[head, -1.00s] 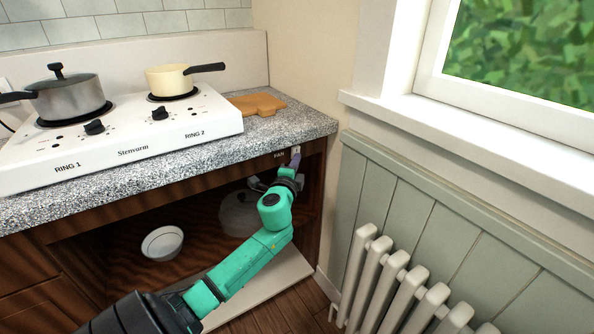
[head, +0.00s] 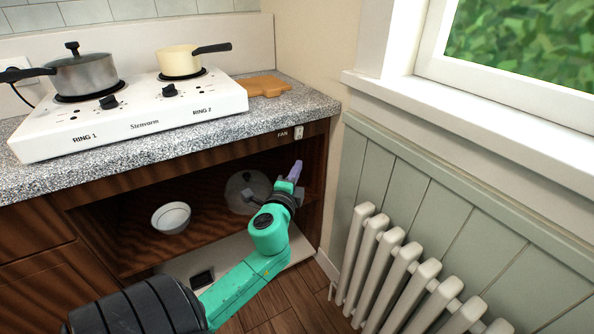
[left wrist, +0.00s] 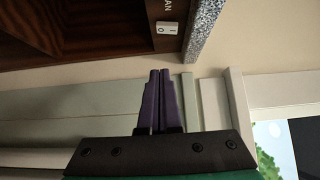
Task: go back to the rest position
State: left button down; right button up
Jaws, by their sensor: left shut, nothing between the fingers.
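My left gripper (head: 296,170) is in front of the open cupboard below the counter, near its right end. Its purple fingers are together with nothing between them, which also shows in the left wrist view (left wrist: 159,98). The fingertips are apart from the FAN switch (head: 298,132), which is just above them in the head view. The switch also shows at the top of the left wrist view (left wrist: 167,28). My right gripper is in neither view.
The speckled counter (head: 300,104) holds a white hob (head: 140,126) with a grey lidded pot (head: 82,77) and a cream pan (head: 180,63). A wooden board (head: 264,86) lies beside it. A white bowl (head: 171,217) is in the cupboard. A radiator (head: 385,262) stands at right.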

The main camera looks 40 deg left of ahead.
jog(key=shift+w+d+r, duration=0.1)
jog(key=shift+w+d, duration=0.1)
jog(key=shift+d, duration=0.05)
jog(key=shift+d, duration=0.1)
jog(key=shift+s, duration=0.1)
